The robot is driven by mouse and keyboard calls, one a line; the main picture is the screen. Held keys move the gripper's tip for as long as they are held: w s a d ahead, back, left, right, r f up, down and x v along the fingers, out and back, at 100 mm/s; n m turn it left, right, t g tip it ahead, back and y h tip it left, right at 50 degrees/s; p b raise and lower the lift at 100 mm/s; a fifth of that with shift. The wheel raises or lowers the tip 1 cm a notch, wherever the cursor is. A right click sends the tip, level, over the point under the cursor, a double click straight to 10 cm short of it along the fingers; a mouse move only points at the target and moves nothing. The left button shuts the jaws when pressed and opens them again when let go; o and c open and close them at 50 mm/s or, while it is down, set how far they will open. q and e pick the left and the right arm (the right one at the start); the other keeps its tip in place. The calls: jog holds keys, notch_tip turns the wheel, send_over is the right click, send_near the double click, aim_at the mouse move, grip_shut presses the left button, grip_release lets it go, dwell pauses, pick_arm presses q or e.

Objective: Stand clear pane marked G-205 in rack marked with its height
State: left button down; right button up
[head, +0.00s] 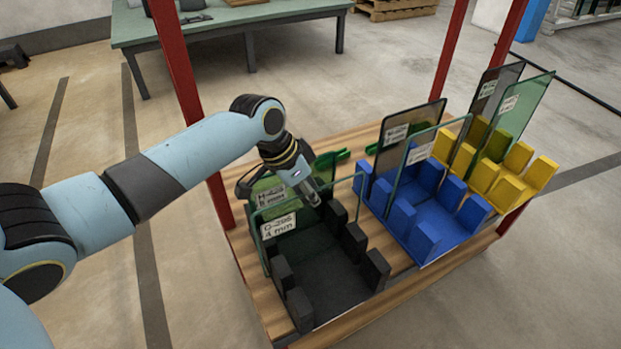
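The clear pane marked G-205 4 mm (280,227) is upright at the black rack (335,282), towards its back. Whether its lower edge is seated is hidden. My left gripper (310,196) is at the pane's top edge, pointing down. Its fingertips are partly hidden, so I cannot tell if it grips the pane. A greenish pane with a white label (270,197) stands just behind. The blue rack (428,228) holds a dark pane (397,140) and a clear pane (410,170). My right gripper is out of view.
The yellow rack (520,172) holds a dark pane (488,95) and a green pane (525,105). The racks stand on a wooden table (405,283) with red posts (177,65) around it. Green parts (330,160) show behind the arm. A green table (230,28) is further back.

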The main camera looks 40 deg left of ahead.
pick_arm(q)
jog(key=c, duration=1.4)
grip_release()
jog(key=shift+s+r, duration=0.1)
jog(key=shift+r, duration=0.05)
jog(key=v, duration=1.1)
jog(key=shift+r, duration=0.3)
jog(key=shift+a, duration=0.1)
notch_tip(320, 180, up, 10)
jog(key=p, duration=1.1)
